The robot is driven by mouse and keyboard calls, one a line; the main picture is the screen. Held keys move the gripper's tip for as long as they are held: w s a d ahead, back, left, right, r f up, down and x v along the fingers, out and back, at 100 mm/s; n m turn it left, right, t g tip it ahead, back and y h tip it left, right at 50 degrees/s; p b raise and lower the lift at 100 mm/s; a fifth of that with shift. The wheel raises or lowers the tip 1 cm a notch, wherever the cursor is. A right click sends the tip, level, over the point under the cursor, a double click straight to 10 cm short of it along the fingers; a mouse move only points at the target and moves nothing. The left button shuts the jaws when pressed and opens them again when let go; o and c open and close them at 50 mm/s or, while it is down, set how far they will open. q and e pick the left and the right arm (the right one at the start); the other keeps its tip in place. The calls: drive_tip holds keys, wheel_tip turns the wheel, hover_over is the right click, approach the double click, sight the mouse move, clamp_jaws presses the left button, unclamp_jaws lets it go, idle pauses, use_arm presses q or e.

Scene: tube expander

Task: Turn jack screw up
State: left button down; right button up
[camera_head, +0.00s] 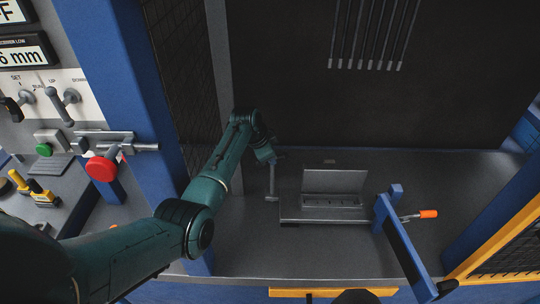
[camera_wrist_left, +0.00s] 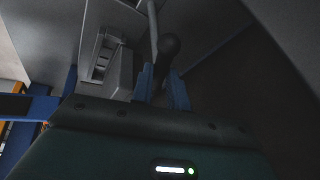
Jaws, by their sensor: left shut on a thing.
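A thin grey upright rod (camera_head: 272,181), probably the jack screw's handle, stands at the left end of a low grey block (camera_head: 292,213) on the bench. My left gripper (camera_head: 266,154) is at the top of this rod. The screw's thread cannot be made out, and the held part is mostly hidden by the fingers. My right gripper is not in view.
A grey box with an open lid (camera_head: 334,182) sits on the block. A blue bar (camera_head: 402,245) with an orange-tipped lever (camera_head: 428,214) stands to its right. Several rods (camera_head: 370,35) hang at the back wall.

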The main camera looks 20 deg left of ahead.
use_arm(q)
drive_tip(key=shift+m, duration=0.3)
idle(0.4)
drive_tip(key=c, duration=1.4)
unclamp_jaws()
drive_tip(key=shift+o, duration=0.2)
wheel_tip(320, 180, up, 10)
drive_tip(key=shift+b, duration=0.45)
